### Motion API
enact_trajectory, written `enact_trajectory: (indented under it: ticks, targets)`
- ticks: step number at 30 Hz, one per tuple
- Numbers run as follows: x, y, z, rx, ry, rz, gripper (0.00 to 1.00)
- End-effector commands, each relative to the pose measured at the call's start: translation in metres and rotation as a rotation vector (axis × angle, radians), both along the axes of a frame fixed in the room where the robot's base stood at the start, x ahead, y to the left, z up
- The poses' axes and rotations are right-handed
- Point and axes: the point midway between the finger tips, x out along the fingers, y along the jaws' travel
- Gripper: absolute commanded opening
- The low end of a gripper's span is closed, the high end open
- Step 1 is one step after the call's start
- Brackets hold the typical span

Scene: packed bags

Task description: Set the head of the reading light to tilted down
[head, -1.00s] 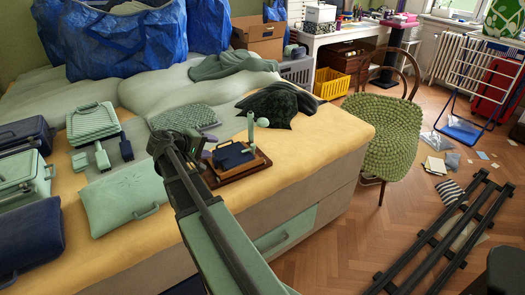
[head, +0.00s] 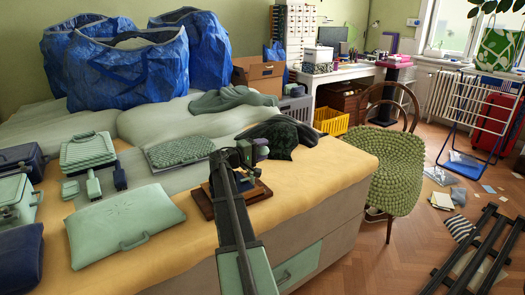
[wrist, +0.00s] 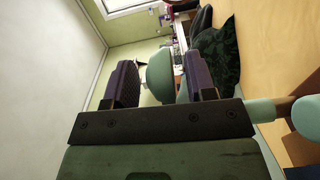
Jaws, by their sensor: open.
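The reading light's rounded pale green head (wrist: 160,76) shows between my finger pads in the wrist view; I cannot tell whether either pad touches it. Pale green post parts (wrist: 262,110) show at the right of that view. My gripper (wrist: 161,82) is open, with one dark purple pad on each side of the head. In the head view, my gripper (head: 252,152) is above the wooden tray (head: 258,194) near the bed's edge. There my gripper and arm largely hide the light, and its tilt is unclear.
Dark green fabric (head: 280,137) lies just behind the tray. A green flat case (head: 122,222) and a ribbed green case (head: 88,151) lie to the left on the bed. A green chair (head: 385,180) stands to the right. Blue bags (head: 125,70) stand at the back.

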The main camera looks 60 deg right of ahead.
Motion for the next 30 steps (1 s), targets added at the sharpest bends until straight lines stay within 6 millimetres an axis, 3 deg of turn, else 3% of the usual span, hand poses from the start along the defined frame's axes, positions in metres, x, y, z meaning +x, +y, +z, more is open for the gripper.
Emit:
enact_trajectory:
  ticks: [8, 18, 30]
  targets:
    - [-0.0019, -0.0041, -0.0002, 0.000, 0.000, 0.000, 0.51]
    - [-0.0017, -0.0037, -0.0002, 0.000, 0.000, 0.000, 0.01]
    - [-0.0016, -0.0036, -0.0030, 0.003, -0.081, 0.000, 0.01]
